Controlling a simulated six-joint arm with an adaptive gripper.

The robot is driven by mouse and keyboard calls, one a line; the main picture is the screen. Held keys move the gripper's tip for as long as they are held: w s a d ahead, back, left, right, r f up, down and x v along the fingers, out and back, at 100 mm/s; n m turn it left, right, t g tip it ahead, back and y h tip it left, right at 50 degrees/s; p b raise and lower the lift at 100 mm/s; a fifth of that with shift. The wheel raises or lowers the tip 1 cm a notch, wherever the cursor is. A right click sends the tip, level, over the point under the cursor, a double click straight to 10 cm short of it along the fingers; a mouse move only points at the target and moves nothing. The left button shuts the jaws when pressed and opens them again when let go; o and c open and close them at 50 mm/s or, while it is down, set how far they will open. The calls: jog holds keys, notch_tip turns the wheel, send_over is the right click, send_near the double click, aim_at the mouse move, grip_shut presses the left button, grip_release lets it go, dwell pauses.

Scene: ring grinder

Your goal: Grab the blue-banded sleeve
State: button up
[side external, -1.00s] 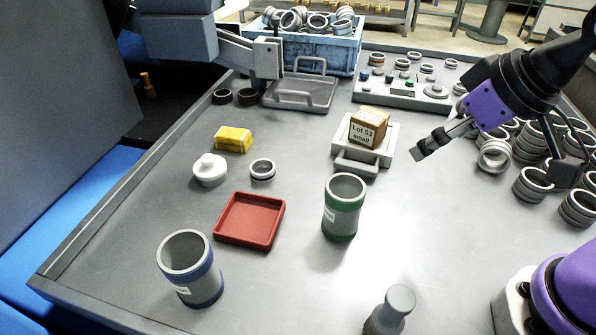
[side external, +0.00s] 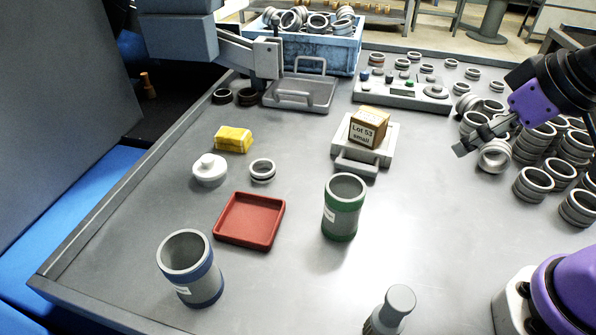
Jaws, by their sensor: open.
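The blue-banded sleeve (side external: 190,268) is a grey open cylinder with blue bands and a small white label. It stands upright at the front left of the table, nothing touching it. A similar sleeve with green bands (side external: 343,207) stands upright near the middle. My gripper (side external: 462,149) is at the right, above the table by the stacked rings, far from the blue-banded sleeve. It is open and holds nothing that I can see.
A red tray (side external: 249,243) lies between the two sleeves. A box (side external: 368,127) rests on a scale. Many rings (side external: 533,184) crowd the right.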

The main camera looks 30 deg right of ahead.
dwell(0.6)
jog(key=n+y, duration=1.3)
jog(key=n, duration=0.1)
send_near(164, 259)
jog(key=shift+m, duration=0.3)
jog(key=x, duration=0.7)
jog(key=c, duration=1.3)
